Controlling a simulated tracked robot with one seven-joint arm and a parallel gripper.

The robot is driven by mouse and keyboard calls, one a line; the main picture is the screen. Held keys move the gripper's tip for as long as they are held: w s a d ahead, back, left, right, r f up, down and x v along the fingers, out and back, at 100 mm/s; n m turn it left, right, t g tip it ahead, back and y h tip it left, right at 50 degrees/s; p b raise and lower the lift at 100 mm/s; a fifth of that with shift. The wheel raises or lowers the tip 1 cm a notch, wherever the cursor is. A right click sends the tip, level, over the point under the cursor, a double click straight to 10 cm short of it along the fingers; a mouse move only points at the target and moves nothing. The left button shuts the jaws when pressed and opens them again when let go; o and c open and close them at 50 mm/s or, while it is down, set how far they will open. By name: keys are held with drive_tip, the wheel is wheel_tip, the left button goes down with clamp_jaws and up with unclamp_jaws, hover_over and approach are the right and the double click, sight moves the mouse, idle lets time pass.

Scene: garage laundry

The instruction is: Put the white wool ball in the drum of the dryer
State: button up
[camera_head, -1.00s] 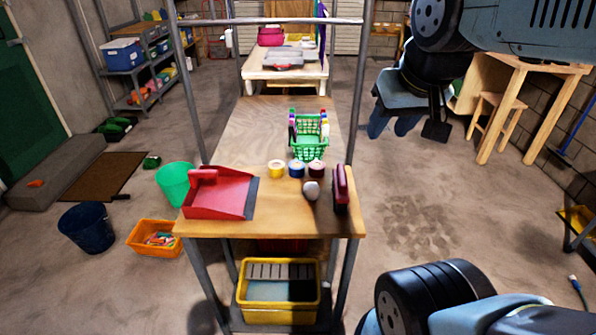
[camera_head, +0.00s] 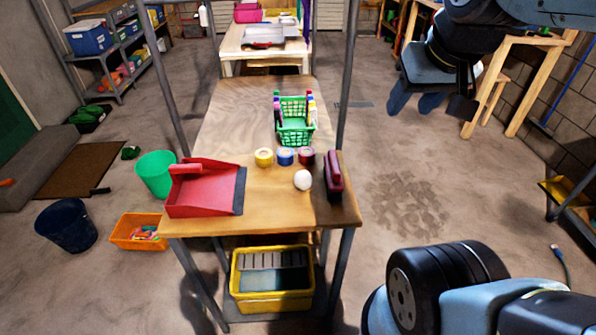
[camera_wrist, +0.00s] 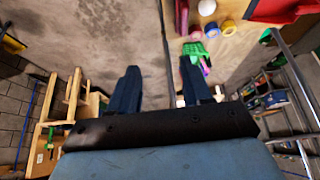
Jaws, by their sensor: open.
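The white wool ball (camera_head: 302,180) rests on the near part of the wooden table (camera_head: 225,130), between a red dustpan and a dark red brush. It also shows at the top of the wrist view (camera_wrist: 207,7). My gripper (camera_head: 418,103) is open and empty. It hangs in the air to the right of the table, well apart from the ball; its two fingers also show in the wrist view (camera_wrist: 160,92). I see no dryer or drum in these views.
The red dustpan (camera_head: 203,190), several tape rolls (camera_head: 285,156), a green basket (camera_head: 296,125) and the brush (camera_head: 333,176) crowd around the ball. Metal posts (camera_head: 348,70) rise at the table's sides. Buckets stand on the floor at left. The floor to the right is mostly clear.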

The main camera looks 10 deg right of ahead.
drive_tip(key=shift+o, duration=0.7)
drive_tip(key=shift+w+a, duration=0.1)
drive_tip(key=shift+w, duration=0.1)
drive_tip(key=shift+o, duration=0.5)
drive_tip(key=w+a+f+g, duration=0.1)
drive_tip(key=w+f, duration=0.1)
drive_tip(key=w, duration=0.3)
drive_tip(key=shift+w+a+g+y, duration=0.2)
drive_tip(key=shift+a+g+y, duration=0.1)
drive_tip(key=shift+g, duration=0.1)
drive_tip(key=n+g+h, duration=0.1)
drive_tip(key=g+h, duration=0.2)
drive_tip(key=h, duration=0.2)
approach(299, 175)
drive_tip(key=x, duration=0.6)
drive_tip(key=shift+d+r, duration=0.15)
drive_tip(key=shift+d, duration=0.1)
drive_tip(key=shift+y, duration=0.3)
drive_tip(key=shift+x, duration=2.4)
drive_tip(key=shift+s+a, duration=0.1)
drive_tip(key=shift+a, duration=0.05)
drive_tip(key=shift+c, duration=0.3)
drive_tip(key=c, duration=0.8)
drive_tip(key=shift+c, duration=0.2)
